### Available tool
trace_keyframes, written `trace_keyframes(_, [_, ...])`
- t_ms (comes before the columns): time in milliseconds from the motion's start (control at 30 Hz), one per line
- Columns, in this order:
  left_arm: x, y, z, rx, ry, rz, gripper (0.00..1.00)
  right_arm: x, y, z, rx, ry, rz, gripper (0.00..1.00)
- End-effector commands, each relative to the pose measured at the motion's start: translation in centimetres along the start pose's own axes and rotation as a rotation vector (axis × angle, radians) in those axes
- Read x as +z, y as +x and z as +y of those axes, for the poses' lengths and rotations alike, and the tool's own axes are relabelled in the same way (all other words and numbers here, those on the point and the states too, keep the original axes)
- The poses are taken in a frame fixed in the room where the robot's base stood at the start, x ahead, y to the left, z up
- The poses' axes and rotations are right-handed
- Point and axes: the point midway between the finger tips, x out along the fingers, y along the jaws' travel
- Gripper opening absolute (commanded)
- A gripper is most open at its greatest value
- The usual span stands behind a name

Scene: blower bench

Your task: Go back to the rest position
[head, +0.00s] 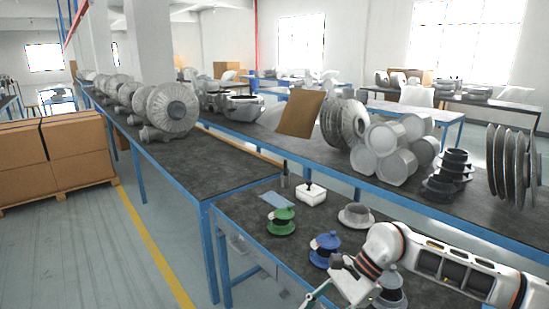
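My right arm comes in from the right over the near bench (240,217). My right gripper (326,282) is low over the bench's front edge, just in front of the blue flanged part (325,250). Its fingers are small and partly cut off by the lower picture edge, so I cannot tell if it is open or shut. I make out nothing held in it. A green flanged part (282,221) stands farther left. A grey flanged part (356,216) stands behind, and another grey one (392,292) is partly hidden by my arm. My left gripper is out of view.
A white box (311,194), a light blue flat piece (273,199) and a dark upright cylinder (285,183) are at the bench's back. Blower housings (173,108) line the long left bench. Stacked cartons (75,148) stand at left. The aisle floor (75,245) is clear.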

Motion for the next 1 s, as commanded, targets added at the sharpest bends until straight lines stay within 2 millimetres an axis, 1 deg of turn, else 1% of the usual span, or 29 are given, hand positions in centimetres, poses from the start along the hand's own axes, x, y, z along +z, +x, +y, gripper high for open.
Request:
trace_keyframes(33, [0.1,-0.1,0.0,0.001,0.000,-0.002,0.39,2.4,2.3,0.4,-0.016,0.060,-0.105,0.40])
trace_keyframes(67, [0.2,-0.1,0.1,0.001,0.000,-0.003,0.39,3.8,3.3,0.4,-0.030,0.102,-0.167,0.40])
trace_keyframes(100, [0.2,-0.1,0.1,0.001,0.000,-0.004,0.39,5.6,4.4,0.4,-0.047,0.162,-0.248,0.40])
trace_keyframes(200, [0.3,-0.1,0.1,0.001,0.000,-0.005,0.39,9.9,6.1,0.1,-0.083,0.331,-0.456,0.40])
trace_keyframes(267, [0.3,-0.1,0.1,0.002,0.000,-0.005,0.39,12.1,6.6,-0.2,-0.099,0.446,-0.579,0.40])
trace_keyframes(333, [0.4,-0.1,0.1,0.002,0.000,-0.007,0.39,14.1,6.6,-0.8,-0.114,0.590,-0.723,0.40])
trace_keyframes(400, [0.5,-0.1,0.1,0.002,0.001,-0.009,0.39,15.4,6.2,-1.4,-0.124,0.744,-0.865,0.40])
trace_keyframes(500, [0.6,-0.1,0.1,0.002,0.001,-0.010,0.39,15.9,5.3,-2.4,-0.129,0.981,-1.063,0.40])
trace_keyframes(567, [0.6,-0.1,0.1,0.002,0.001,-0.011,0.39,15.5,4.6,-2.9,-0.130,1.131,-1.180,0.40])
trace_keyframes(633, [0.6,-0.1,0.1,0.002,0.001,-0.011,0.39,14.2,3.9,-3.3,-0.125,1.311,-1.314,0.40])
trace_keyframes(667, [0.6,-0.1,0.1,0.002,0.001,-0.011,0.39,13.5,3.6,-3.4,-0.122,1.390,-1.371,0.40])
trace_keyframes(767, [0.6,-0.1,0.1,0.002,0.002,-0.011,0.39,10.1,3.1,-3.2,-0.109,1.659,-1.558,0.40])
trace_keyframes(800, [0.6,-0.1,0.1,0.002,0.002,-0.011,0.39,8.4,3.0,-2.9,-0.103,1.769,-1.631,0.40])
trace_keyframes(867, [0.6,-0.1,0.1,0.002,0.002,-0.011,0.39,5.6,3.1,-2.0,-0.091,1.934,-1.741,0.40])
trace_keyframes(900, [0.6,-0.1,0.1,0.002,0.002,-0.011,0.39,3.6,3.4,-1.2,-0.085,2.046,-1.814,0.40])
trace_keyframes(967, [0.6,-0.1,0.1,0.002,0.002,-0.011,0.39,0.6,4.0,0.4,-0.072,2.211,-1.922,0.40])
trace_keyframes(1000, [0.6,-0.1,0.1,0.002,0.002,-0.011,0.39,-1.5,4.5,1.8,-0.065,2.323,-1.994,0.40])
